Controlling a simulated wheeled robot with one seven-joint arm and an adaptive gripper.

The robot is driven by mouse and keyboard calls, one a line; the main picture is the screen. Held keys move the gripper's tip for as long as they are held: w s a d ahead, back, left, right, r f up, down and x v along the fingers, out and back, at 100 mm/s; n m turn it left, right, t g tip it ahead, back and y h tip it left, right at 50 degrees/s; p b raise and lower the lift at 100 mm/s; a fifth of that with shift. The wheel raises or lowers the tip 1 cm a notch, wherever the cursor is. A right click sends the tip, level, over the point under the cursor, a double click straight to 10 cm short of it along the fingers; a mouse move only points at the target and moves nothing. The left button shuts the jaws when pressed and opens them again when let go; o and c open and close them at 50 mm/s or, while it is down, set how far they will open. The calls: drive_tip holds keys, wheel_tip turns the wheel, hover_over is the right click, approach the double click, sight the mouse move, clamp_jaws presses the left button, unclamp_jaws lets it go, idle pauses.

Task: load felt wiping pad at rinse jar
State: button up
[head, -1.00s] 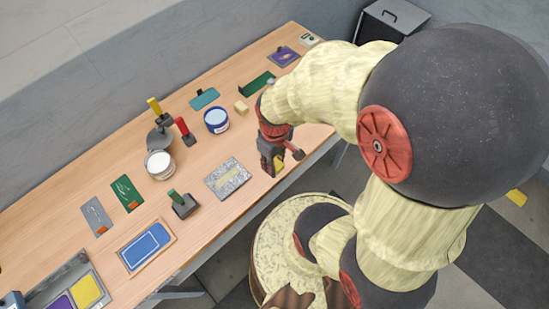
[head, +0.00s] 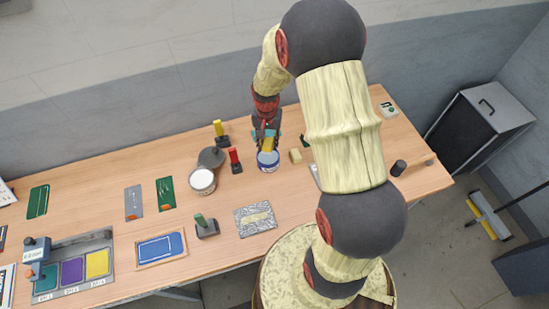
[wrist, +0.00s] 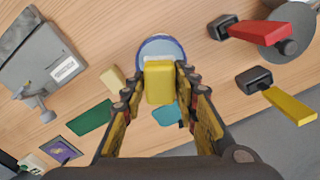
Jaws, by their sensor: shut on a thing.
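My gripper (head: 266,136) is shut on a yellow block, which I take to be the felt wiping pad (wrist: 159,82), with a whitish strip at its far end. In the head view the pad (head: 267,145) is in the fingers at the rinse jar (head: 268,161), a blue-walled jar with a pale top. In the wrist view the jar (wrist: 160,42) lies straight beyond the pad, partly hidden by it. I cannot tell whether the pad touches the jar.
A cream block (head: 295,155) lies right of the jar. A red-handled tool (head: 235,158), a yellow-handled tool (head: 220,131) and a white-topped tub (head: 202,180) stand to the left. A grey patterned plate (head: 256,219) lies in front, with bare table between it and the jar.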

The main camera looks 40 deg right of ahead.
sight(268, 157)
drive_tip(key=shift+w+r+m, duration=0.15)
drive_tip(key=shift+w+m, duration=0.05)
drive_tip(key=shift+m, duration=0.8)
drive_tip(key=shift+f+b, duration=1.9)
drive_tip(key=shift+f, duration=1.1)
drive_tip(key=shift+s+f+b, duration=0.1)
drive_tip(key=shift+f+b, duration=0.2)
drive_tip(key=shift+f, duration=0.25)
drive_tip(key=shift+r+p, duration=2.2)
drive_tip(key=shift+r, duration=1.35)
